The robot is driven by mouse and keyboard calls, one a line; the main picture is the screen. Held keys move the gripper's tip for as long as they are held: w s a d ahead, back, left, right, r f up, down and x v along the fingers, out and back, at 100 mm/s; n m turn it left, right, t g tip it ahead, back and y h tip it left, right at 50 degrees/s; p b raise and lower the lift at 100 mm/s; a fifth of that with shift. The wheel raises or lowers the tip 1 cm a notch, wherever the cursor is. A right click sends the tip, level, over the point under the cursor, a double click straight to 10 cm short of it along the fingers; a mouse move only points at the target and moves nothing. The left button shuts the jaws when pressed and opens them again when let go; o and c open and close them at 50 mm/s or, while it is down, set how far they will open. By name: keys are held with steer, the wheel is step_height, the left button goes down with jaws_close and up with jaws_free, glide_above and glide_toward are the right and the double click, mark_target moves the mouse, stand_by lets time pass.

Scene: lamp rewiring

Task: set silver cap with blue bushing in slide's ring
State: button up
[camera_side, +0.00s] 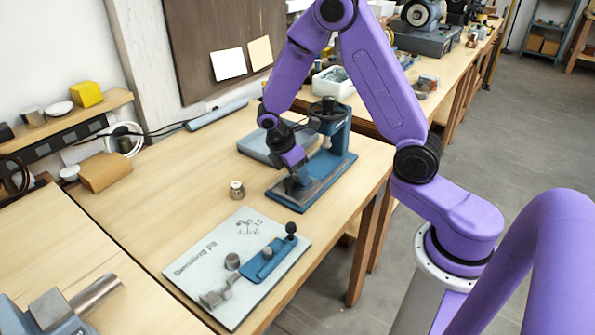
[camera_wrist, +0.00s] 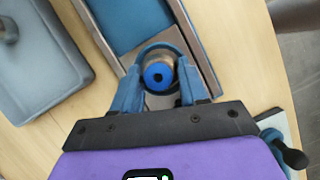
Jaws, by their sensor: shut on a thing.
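My gripper (camera_wrist: 158,78) is shut on the silver cap (camera_wrist: 145,60), with one blue finger on each side of it. The blue bushing (camera_wrist: 158,75) faces the wrist camera, with a dark hole in its middle. A grey-blue ring (camera_wrist: 160,46) curves around the far side of the cap, at the near end of the slide (camera_wrist: 205,55). I cannot tell whether the cap is fully seated in it. In the side view my gripper (camera_side: 298,186) is down at the front end of the blue press (camera_side: 340,165); the cap is hidden there.
A small metal cap-like part (camera_side: 237,190) stands on the table left of the press. A white board (camera_side: 205,258) in front carries a blue fixture (camera_side: 268,261) with a black knob and grey parts. A grey-blue case (camera_side: 258,150) lies behind. The table's left middle is clear.

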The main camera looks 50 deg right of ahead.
steer(key=o, duration=1.2)
steer(key=shift+f, duration=0.1)
steer(key=v, duration=1.7)
steer(key=shift+w+r, duration=0.15)
steer(key=shift+r, duration=0.25)
steer(key=shift+d+r+v, duration=0.1)
steer(key=shift+d+v, duration=0.1)
steer(key=shift+v, duration=1.25)
steer(key=shift+d+r+v, duration=0.1)
steer(key=shift+d+v, duration=0.1)
steer(key=shift+v, duration=1.25)
steer(key=shift+d+r+v, duration=0.1)
steer(key=shift+d+v, duration=0.1)
steer(key=shift+v, duration=1.2)
